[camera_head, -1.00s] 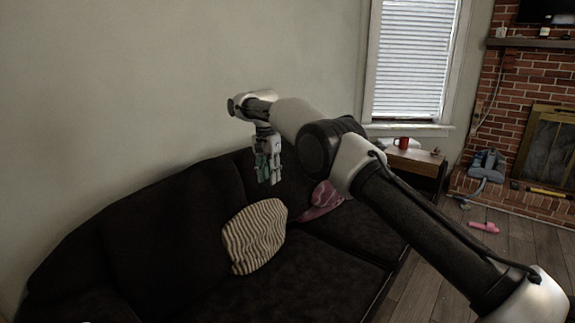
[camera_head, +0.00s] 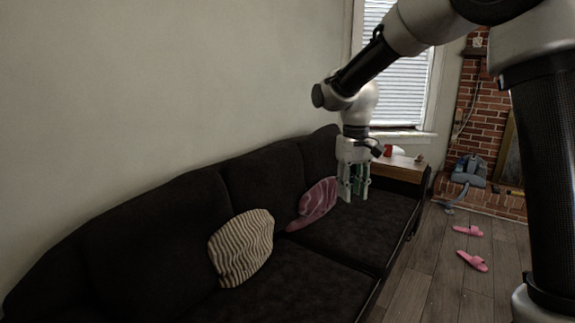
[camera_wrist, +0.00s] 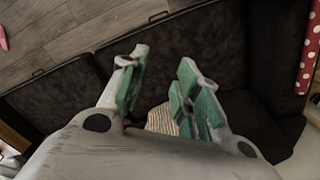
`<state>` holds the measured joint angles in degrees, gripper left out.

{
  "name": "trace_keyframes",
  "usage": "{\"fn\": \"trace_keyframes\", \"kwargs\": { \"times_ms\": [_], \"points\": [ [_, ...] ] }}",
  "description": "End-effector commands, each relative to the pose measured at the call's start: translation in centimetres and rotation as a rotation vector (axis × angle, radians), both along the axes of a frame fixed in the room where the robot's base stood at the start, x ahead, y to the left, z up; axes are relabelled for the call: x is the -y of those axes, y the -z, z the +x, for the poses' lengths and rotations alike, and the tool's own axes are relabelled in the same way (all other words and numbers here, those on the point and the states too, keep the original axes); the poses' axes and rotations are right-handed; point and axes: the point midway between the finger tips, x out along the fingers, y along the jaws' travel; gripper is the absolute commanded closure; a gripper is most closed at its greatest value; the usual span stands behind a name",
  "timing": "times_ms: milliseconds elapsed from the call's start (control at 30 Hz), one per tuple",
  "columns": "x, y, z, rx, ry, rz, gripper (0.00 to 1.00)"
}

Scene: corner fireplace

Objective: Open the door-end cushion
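Two cushions lie on the dark sofa (camera_head: 165,225). A cream and dark striped cushion (camera_head: 241,247) leans near the middle of the sofa. A pink patterned cushion (camera_head: 317,203) leans further back, towards the window end. No door is in view, so I cannot tell which cushion is at the door end. My gripper (camera_head: 354,190) points down above the far seat, to the right of the pink cushion and apart from it. In the wrist view my gripper (camera_wrist: 160,72) is open and empty. The striped cushion (camera_wrist: 162,119) shows partly beyond its fingers.
A wooden side table (camera_head: 400,168) with a red mug (camera_head: 388,150) stands past the sofa's far end. Pink slippers (camera_head: 472,261) lie on the wood floor. A red, white-dotted thing (camera_wrist: 309,48) shows at the wrist view's right edge.

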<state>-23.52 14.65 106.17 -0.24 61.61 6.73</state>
Motion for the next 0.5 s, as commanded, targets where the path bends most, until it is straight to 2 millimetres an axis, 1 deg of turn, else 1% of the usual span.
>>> {"fn": "trace_keyframes", "kwargs": {
  "times_ms": [33,100,167,200,267,400,467,500],
  "points": [
    [2.0,-1.0,-1.9,0.015,0.002,0.008,0.68],
    [4.4,-1.8,-4.6,0.033,0.002,0.016,0.68],
    [6.3,-2.4,-6.8,0.049,0.006,0.023,0.68],
    [7.5,-2.7,-8.4,0.061,0.011,0.026,0.68],
    [9.2,-3.0,-10.8,0.08,0.022,0.033,0.68],
    [12.7,-3.4,-16.2,0.128,0.067,0.043,0.68],
    [14.0,-3.4,-18.5,0.151,0.096,0.048,0.68],
    [14.8,-3.4,-19.9,0.167,0.115,0.051,0.68]
  ]
}}
